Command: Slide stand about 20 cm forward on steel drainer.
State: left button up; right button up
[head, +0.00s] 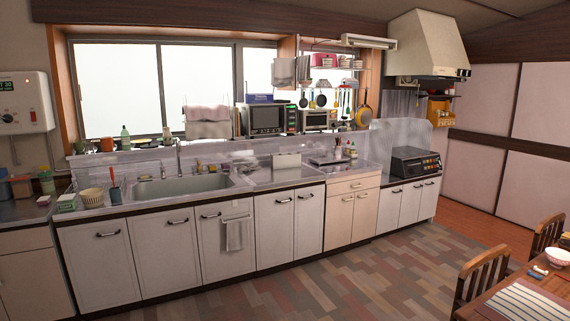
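The steel drainer (262,177) is the flat metal surface to the right of the sink (181,187). A small pale, upright, box-like object (287,160) stands at its back, near the low backsplash. It may be the stand, but it is too small in the head view to be sure. Its base seems to rest on the steel. Neither of my grippers is in view, and nothing is seen touching the object.
The drainer's front part looks clear. A dark flat item (328,162) lies farther right, near small bottles. A black stove (415,163) stands beyond. A towel (237,234) hangs on a cabinet front. The floor before the counter is open; chairs (483,279) and a table stand lower right.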

aim_at(280, 160)
jog(key=i+l+z, duration=0.1)
jog(key=i+z, duration=0.4)
jog(key=i, duration=1.95)
jog(key=i+u, duration=0.15)
jog(key=i, duration=0.35)
jog(key=i+l+u, duration=0.15)
jog(key=i, duration=0.3)
jog(key=i+l+u, duration=0.1)
jog(key=i, duration=0.4)
jog(key=i+l+u, duration=0.15)
jog(key=i, duration=0.3)
